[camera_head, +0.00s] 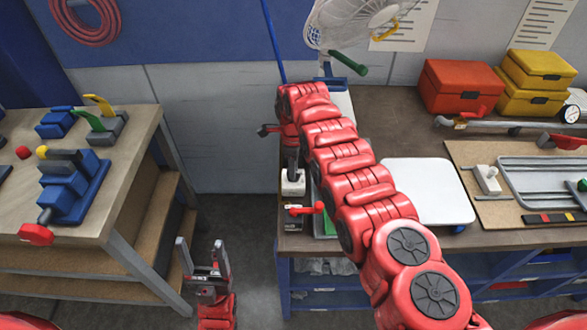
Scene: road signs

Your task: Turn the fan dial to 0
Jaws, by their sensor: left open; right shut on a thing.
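The white fan (350,24) stands at the back of the right workbench, partly cut off by the top edge. A small white box (293,186) sits at that bench's left edge. My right gripper (292,168) points down at the top of this box and is shut on what appears to be the fan dial. The fingers hide the dial, so its setting cannot be read. My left gripper (206,258) is open and empty, low in the gap between the two benches, with its fingers pointing up.
Just in front of the white box is a switch with a red lever (308,209). A white board (428,190), red toolbox (458,88) and yellow toolboxes (532,80) occupy the right bench (385,115). The left bench (125,160) holds blue clamps (72,190). Floor between benches is clear.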

